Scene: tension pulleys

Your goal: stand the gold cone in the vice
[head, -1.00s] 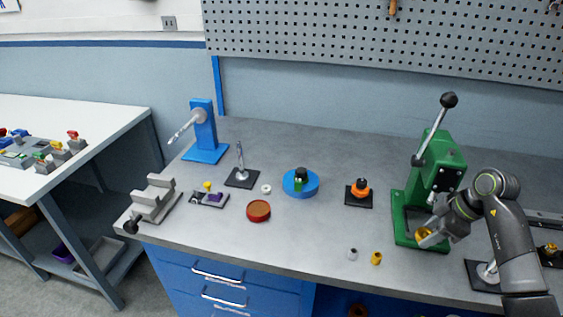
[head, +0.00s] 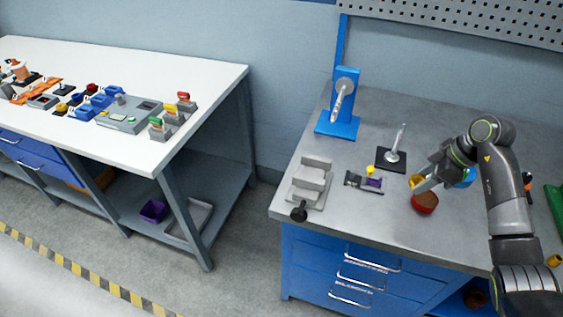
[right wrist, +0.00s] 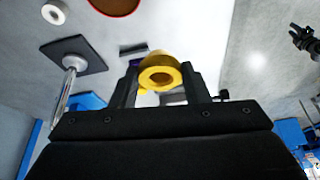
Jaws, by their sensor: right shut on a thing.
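The gold cone (head: 417,181) is held in my right gripper (head: 424,184), above the bench near the round red dish (head: 425,203). In the right wrist view the gold cone (right wrist: 162,72) sits between the two dark fingers, its round end with a hole facing the camera. The grey vice (head: 311,180) stands at the bench's left end, left of the gripper and apart from it, with a black knob at its front. Its slot looks empty.
Between vice and gripper lie a small fixture with yellow and purple parts (head: 364,181) and a post on a black base (head: 393,157). A blue stand with a grey arm (head: 341,107) is behind the vice. A white table (head: 90,90) stands left, across a floor gap.

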